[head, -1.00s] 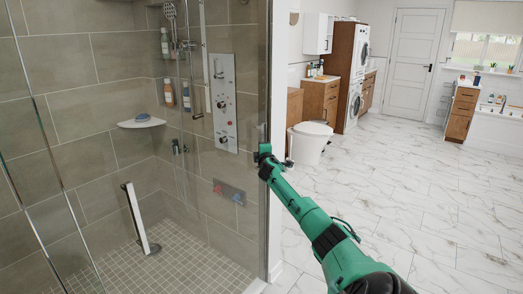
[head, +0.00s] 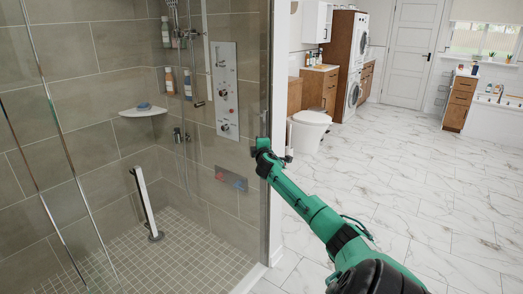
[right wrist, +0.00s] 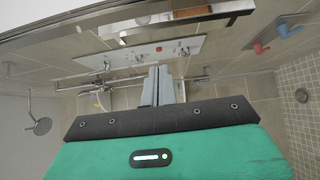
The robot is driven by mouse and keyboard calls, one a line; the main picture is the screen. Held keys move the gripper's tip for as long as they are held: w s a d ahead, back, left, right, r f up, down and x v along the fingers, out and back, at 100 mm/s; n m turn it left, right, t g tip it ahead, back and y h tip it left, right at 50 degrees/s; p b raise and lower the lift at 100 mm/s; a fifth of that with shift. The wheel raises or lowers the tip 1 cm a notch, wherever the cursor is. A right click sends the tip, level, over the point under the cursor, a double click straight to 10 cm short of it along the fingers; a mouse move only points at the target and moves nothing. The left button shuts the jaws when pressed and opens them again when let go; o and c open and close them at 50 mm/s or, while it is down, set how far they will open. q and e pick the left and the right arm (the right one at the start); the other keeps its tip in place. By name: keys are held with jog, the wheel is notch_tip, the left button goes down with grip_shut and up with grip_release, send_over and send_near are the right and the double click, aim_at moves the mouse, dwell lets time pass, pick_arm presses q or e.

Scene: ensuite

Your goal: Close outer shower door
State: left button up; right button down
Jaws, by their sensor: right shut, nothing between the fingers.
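The shower's clear glass (head: 100,150) fills the left of the head view, with slim metal edges slanting at the far left. An upright glass and metal edge (head: 268,80) stands at the shower's right side. Which pane is the outer door is hard to tell. My right gripper (head: 262,147) is at that upright edge, fingers together and empty; contact with the glass cannot be told. In the right wrist view the shut fingers (right wrist: 158,85) point toward the shower panel, and a metal bar (right wrist: 180,20) crosses above them. My left gripper is not in view.
Inside the shower are a control panel (head: 224,90), a corner shelf (head: 140,112) and a white upright bar (head: 145,203). A toilet (head: 309,130) and wooden cabinet (head: 319,88) stand beyond my right arm. The marble floor (head: 420,190) at right is clear.

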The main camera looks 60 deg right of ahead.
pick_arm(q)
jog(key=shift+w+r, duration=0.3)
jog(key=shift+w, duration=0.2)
pick_arm(e)
jog(key=v, duration=0.5)
jog(key=shift+s+a+f, duration=0.1)
jog(key=shift+s, duration=0.1)
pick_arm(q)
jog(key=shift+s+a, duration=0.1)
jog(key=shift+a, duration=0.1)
